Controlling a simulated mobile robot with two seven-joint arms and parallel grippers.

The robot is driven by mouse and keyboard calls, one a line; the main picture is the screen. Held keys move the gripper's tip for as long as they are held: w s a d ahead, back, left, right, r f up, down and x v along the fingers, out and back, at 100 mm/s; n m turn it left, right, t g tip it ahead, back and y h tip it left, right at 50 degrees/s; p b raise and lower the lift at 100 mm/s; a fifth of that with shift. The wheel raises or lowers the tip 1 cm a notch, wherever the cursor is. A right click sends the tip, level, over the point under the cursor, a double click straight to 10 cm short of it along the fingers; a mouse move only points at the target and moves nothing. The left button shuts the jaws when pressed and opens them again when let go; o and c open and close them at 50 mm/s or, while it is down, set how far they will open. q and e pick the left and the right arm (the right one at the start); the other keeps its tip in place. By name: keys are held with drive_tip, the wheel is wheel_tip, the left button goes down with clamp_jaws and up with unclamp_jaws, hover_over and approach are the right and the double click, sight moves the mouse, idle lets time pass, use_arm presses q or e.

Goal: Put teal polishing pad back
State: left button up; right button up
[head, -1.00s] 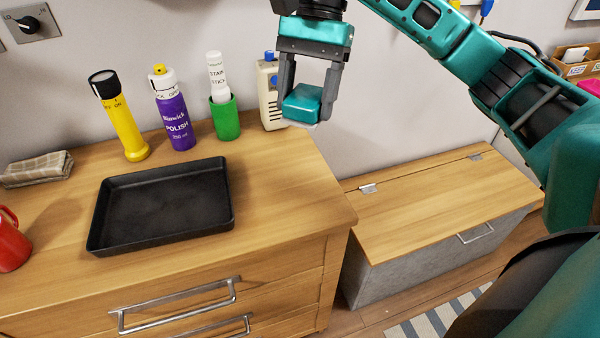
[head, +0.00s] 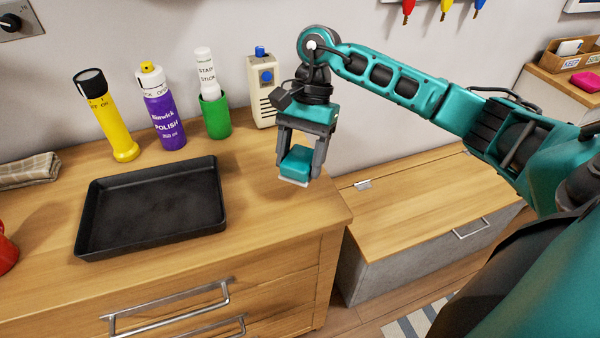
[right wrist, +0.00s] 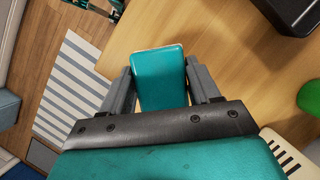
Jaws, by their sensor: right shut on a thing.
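The teal polishing pad (head: 297,163) is a small block with a pale underside. My right gripper (head: 299,168) is shut on it and holds it over the right end of the wooden dresser top. I cannot tell for sure whether its underside touches the wood. In the right wrist view the pad (right wrist: 160,78) sits between the two grey fingers (right wrist: 160,90). A black tray (head: 155,208) lies empty on the dresser, to the left of the pad. My left gripper is not in view.
A yellow flashlight (head: 115,128), purple polish can (head: 165,118), stain stick in a green cup (head: 215,116) and cream device (head: 262,92) stand along the wall. A folded cloth (head: 28,171) and red mug (head: 6,252) are at left. A lower wooden-lidded chest (head: 430,215) stands right.

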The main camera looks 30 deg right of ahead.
sight(300, 188)
drive_tip(key=shift+f, duration=2.3)
drive_tip(key=shift+f, duration=0.15)
drive_tip(key=o, duration=1.1)
drive_tip(key=shift+r, duration=0.3)
drive_tip(key=v, duration=1.1)
drive_tip(key=shift+w+d+r+b, duration=0.15)
drive_tip(key=shift+r+b, duration=0.2)
drive_tip(key=shift+b, duration=0.05)
